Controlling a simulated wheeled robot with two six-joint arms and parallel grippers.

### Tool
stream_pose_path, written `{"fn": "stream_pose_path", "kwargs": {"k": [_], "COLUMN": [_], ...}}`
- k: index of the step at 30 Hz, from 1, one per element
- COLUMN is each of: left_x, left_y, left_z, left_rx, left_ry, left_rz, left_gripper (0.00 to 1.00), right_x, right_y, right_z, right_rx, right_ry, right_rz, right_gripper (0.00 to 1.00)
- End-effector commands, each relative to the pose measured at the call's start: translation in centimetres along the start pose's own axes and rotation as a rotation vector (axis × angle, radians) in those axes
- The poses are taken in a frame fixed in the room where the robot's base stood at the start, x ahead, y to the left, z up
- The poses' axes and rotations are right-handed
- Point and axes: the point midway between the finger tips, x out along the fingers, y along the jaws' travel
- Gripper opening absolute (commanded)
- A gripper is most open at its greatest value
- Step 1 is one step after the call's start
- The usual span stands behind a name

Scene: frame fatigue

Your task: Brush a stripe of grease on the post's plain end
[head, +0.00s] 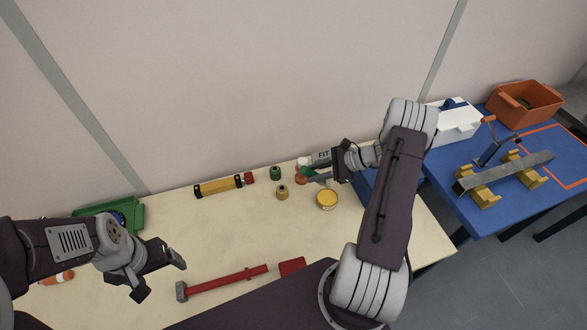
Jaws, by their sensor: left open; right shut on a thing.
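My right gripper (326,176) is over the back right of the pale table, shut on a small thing. A green piece (308,172) shows at its fingertips; I cannot tell whether it is a brush. A round tin with a yellow top (327,199), perhaps the grease, stands just below this gripper in the picture. My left gripper (160,277) is open and empty over the left of the table. A long grey bar (505,172), which may be the post, lies across yellow blocks (483,194) on the blue table at right. No grease stripe can be made out on it.
An orange crate (527,104) and a white box (460,122) are behind. On the pale table (235,225) lie a red-handled hammer (225,283), a yellow tool (220,185), small jars (282,192) and a green tray (133,212).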

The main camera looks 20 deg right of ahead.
Motion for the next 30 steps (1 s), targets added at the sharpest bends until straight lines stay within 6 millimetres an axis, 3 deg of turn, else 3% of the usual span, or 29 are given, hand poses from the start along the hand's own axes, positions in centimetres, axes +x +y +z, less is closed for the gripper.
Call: {"fn": "stream_pose_path", "kwargs": {"k": [4, 11, 30], "left_x": [-1.0, -0.8, 3.7], "left_y": [0.0, 0.0, -0.1], "left_z": [-0.1, -0.1, 0.4], "left_rx": [0.0, 0.0, 0.0], "left_ry": [0.0, 0.0, 0.0], "left_rz": [0.0, 0.0, 0.0], "left_gripper": [0.8, 0.8, 0.8], "right_x": [-1.8, -1.9, 1.7], "right_y": [0.1, 0.1, 1.5], "right_z": [-0.9, -1.1, -5.7], "right_rx": [0.031, 0.031, 0.03], "right_ry": [-0.051, -0.087, -0.085], "right_rz": [-0.062, -0.078, -0.075], "right_gripper": [0.0, 0.0, 0.0]}}
